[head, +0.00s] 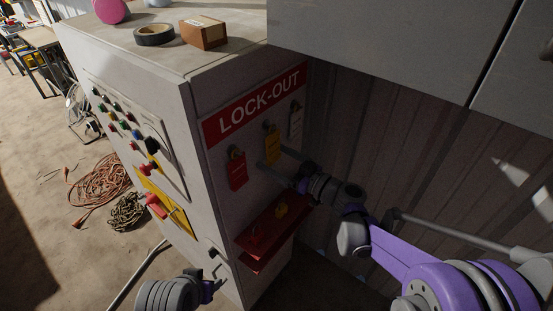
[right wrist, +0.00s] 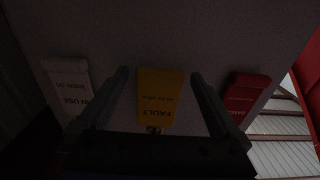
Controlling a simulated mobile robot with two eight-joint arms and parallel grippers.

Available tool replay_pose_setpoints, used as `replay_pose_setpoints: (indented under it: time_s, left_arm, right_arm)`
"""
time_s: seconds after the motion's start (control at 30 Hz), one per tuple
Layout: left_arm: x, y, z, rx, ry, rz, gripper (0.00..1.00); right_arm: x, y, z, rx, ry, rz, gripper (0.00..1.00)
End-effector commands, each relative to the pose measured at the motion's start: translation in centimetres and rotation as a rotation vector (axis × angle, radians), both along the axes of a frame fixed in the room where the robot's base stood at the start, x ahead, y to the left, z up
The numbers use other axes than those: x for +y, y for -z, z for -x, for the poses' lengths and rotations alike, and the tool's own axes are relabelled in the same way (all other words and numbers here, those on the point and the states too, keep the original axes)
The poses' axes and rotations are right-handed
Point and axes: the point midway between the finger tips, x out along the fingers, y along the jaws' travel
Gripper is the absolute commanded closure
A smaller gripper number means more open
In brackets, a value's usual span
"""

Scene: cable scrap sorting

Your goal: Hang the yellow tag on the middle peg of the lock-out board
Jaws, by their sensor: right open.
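The lock-out board is the grey cabinet face under the red LOCK-OUT sign (head: 255,104). The yellow tag (head: 272,148) hangs at its middle peg (head: 268,125), between a red tag (head: 237,172) on the left and a white tag (head: 295,121) on the right. My right gripper (head: 270,157) is open, its fingers either side of the yellow tag. In the right wrist view the yellow tag (right wrist: 160,95) shows between the two fingers, with a gap on each side. My left gripper (head: 212,288) is low, near the cabinet's bottom corner; its jaws are unclear.
A button panel (head: 130,130) and a red-handled switch (head: 156,205) are on the cabinet's left side. Tape (head: 153,34) and a box (head: 203,33) lie on top. Coiled cables (head: 100,180) lie on the floor.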

Motion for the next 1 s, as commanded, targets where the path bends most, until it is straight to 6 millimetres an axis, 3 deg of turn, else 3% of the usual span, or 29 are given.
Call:
replay_pose_setpoints:
  time_s: [0.23,0.7,1.0]
  left_arm:
    - [0.0,0.2,0.1,0.002,0.0,0.0,0.45]
    - [0.0,1.5,0.6,0.011,0.0,0.0,0.45]
    - [0.0,1.6,0.6,0.012,0.0,0.0,0.45]
  right_arm:
    - [-1.0,0.1,0.6,0.0,0.001,0.0,0.0]
    - [-7.8,0.5,5.6,0.001,0.003,0.001,0.0]
    - [-8.8,0.4,6.4,0.002,0.0,0.001,0.0]
